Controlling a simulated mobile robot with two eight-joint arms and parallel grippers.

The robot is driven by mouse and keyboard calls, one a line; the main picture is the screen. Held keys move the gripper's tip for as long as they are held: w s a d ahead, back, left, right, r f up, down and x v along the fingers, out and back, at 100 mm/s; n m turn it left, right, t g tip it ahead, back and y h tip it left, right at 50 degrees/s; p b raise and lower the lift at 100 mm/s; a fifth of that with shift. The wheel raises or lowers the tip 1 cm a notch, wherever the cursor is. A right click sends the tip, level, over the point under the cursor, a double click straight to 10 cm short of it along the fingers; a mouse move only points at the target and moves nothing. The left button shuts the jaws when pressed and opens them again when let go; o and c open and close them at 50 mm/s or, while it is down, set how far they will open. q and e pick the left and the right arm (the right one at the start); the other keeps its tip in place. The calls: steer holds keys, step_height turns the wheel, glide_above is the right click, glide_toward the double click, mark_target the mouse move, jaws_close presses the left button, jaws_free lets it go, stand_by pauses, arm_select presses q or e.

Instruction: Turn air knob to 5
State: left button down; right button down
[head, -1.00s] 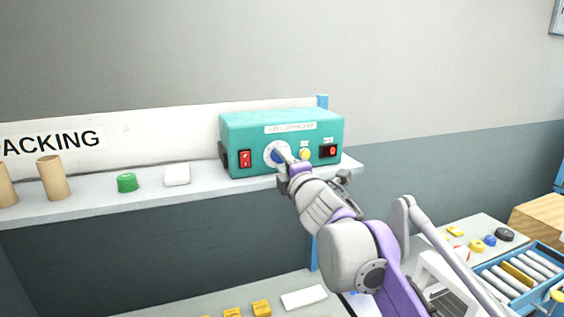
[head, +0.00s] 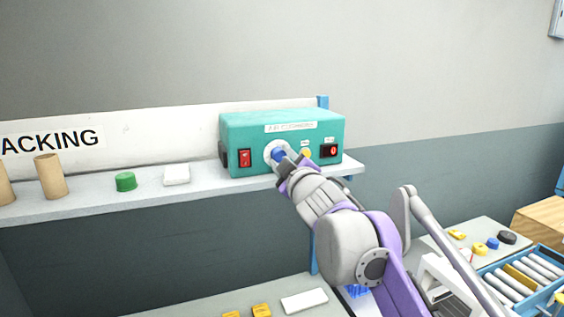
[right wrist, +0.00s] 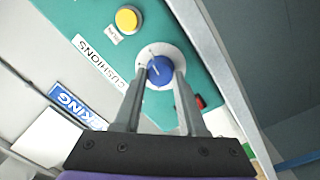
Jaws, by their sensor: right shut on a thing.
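The teal air blower box (head: 250,127) stands on the shelf. Its blue air knob (head: 278,154) sits on a round white dial on the front face. In the right wrist view the blue knob (right wrist: 159,70) has a pale pointer line, and the dial numbers are too small to read. My right gripper (head: 283,166) is at the knob, and in the right wrist view its two fingers (right wrist: 160,84) are on either side of it, shut on it. My left gripper is not in view.
A green cap (head: 125,181), a white block (head: 176,174) and cardboard tubes (head: 51,176) stand on the shelf to the left.

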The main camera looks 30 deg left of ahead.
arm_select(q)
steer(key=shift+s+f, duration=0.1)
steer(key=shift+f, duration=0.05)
arm_select(e)
steer(key=shift+m, duration=0.5)
steer(key=shift+c, duration=2.4)
jaws_free()
steer(key=shift+s+d+f, duration=0.1)
steer(key=shift+s+d, duration=0.25)
steer(key=shift+d, duration=0.1)
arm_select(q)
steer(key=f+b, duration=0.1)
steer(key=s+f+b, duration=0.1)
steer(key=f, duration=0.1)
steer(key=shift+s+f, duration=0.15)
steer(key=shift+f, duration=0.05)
arm_select(e)
steer(key=v, duration=0.9)
steer(key=shift+s+d, duration=0.25)
